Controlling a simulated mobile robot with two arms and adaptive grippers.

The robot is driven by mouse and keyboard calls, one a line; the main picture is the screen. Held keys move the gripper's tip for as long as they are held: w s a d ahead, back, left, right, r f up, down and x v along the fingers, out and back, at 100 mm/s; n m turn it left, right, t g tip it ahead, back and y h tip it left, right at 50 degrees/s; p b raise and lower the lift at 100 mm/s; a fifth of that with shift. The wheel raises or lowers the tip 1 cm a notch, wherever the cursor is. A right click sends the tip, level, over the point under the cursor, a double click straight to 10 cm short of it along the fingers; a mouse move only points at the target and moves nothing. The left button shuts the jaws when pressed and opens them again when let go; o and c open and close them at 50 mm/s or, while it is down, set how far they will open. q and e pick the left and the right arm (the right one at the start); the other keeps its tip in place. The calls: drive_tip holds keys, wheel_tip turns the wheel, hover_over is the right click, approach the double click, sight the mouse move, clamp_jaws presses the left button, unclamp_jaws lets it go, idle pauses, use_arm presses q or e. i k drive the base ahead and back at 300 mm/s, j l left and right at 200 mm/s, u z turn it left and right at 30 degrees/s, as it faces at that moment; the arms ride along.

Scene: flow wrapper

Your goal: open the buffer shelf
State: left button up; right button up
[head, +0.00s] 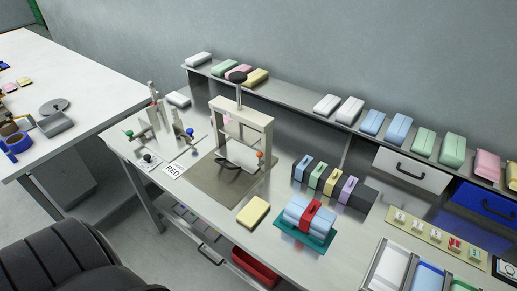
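No part is clearly marked as the buffer shelf. A long raised shelf (298,107) along the wall carries several coloured packs. Under its right part are a white drawer front (411,170) and a blue drawer front (487,206), each with a dark handle; both look shut. Below the front edge of the steel table, a handle (209,256) shows on a low panel, beside a red bin (256,268). Neither of my grippers is in view.
A press frame (242,118) and a small fixture stand on the table's left. A teal tray (303,240) with blue packs and a yellow block (253,211) lie near the front. A black ribbed object (65,262) is at lower left. A white table (90,95) stands at left.

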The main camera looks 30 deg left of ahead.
sight(222, 247)
drive_tip(key=u, duration=1.75)
